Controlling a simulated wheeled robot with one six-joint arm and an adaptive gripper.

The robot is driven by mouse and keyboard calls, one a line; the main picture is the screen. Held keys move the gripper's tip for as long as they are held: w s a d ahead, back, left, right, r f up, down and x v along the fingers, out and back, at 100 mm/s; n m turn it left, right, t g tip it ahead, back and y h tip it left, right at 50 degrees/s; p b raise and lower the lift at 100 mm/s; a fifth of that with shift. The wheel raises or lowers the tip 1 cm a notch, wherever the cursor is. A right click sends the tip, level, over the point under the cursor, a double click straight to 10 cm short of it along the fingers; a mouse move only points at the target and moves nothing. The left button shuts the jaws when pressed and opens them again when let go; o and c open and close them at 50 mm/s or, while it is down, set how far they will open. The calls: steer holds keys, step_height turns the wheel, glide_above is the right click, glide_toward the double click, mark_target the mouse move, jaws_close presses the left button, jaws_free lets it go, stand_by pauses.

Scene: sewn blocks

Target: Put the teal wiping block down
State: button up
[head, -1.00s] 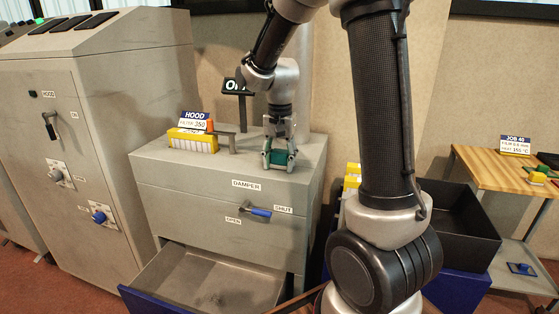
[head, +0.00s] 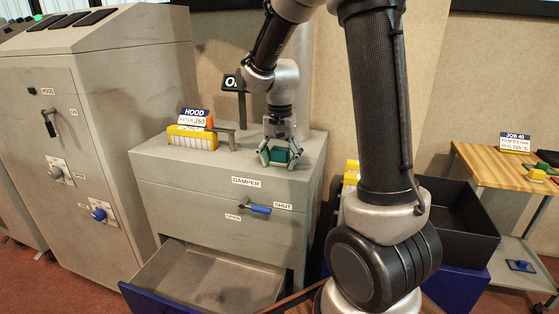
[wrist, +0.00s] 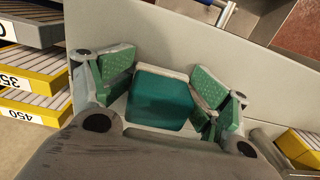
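The teal wiping block (head: 279,156) rests on the grey top of the hood cabinet (head: 235,160), near its right side. In the wrist view the block (wrist: 160,102) shows its teal face with a pale edge strip. My gripper (head: 280,161) is over the block, its fingers spread to either side. In the wrist view the green finger pads of my gripper (wrist: 163,88) stand apart from the block's sides, with slim gaps. The gripper is open around the block. The block's underside is hidden.
A yellow filter cassette (head: 192,139) with a HOOD sign (head: 194,117) stands left on the cabinet top. A dark display post (head: 240,98) rises behind. Below are the damper lever (head: 257,210) and an open, empty-looking drawer (head: 210,275). A black bin (head: 465,225) stands right.

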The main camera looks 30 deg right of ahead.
mark_target(280, 150)
step_height(280, 150, up, 13)
steer(key=shift+f, duration=0.1)
steer(key=s+d+n+t, duration=0.1)
steer(key=s+n+t, duration=0.3)
steer(key=s, duration=1.8)
steer(key=n, duration=0.5)
steer(key=shift+d+f, duration=0.2)
steer(key=shift+d, duration=0.05)
